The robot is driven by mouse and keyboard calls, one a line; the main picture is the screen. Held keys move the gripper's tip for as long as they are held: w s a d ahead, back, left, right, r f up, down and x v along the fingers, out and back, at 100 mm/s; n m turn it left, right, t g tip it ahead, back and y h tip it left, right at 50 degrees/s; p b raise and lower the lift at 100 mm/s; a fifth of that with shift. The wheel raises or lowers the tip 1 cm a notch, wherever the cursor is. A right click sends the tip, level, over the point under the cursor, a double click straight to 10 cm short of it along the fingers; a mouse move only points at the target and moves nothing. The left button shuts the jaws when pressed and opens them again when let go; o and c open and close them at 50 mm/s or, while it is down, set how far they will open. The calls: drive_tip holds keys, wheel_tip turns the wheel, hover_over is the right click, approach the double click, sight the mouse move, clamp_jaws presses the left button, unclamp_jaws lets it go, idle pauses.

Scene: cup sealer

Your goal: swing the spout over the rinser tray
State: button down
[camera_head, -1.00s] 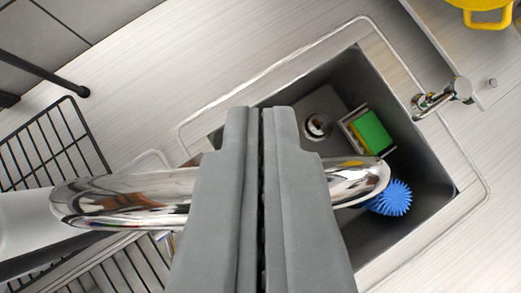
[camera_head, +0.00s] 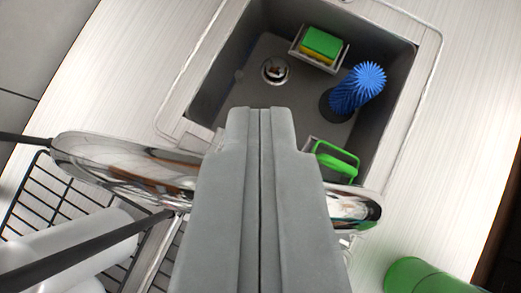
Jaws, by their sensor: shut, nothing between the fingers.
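The spout is a shiny chrome curved pipe (camera_head: 125,165) that crosses the picture behind my gripper, from the left to its end (camera_head: 352,205) on the right. Its end appears by the sink's lower right edge, close to a green-handled item. My gripper (camera_head: 262,112) is shut and empty, with its fingers in front of the pipe's middle, which they hide. I cannot tell whether they touch it. A black wire rack (camera_head: 38,205) lies at lower left, partly under the pipe; I cannot tell whether it is the rinser tray.
The dark sink (camera_head: 215,85) holds a drain (camera_head: 275,70), a green and yellow sponge (camera_head: 321,45) in a caddy, a blue brush (camera_head: 358,88) and a green-handled item (camera_head: 338,160). White rolls (camera_head: 65,240) and dark bars are at lower left. A green cylinder (camera_head: 420,275) is at lower right.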

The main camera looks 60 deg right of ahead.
drive_tip(key=a, duration=0.8)
drive_tip(key=shift+w, duration=0.15)
drive_tip(key=shift+a, duration=0.2)
idle(0.4)
wheel_tip(320, 180, up, 10)
drive_tip(key=s+d+n+t+y, duration=0.2)
drive_tip(key=s+d+n+y, duration=0.45)
drive_tip(key=s+y, duration=0.3)
drive_tip(key=w+a+f, duration=0.5)
drive_tip(key=w+f, duration=0.2)
drive_tip(key=f, duration=0.2)
drive_tip(key=shift+w+a+f+n, duration=0.3)
drive_tip(key=shift+a+f+n, duration=0.05)
idle(0.5)
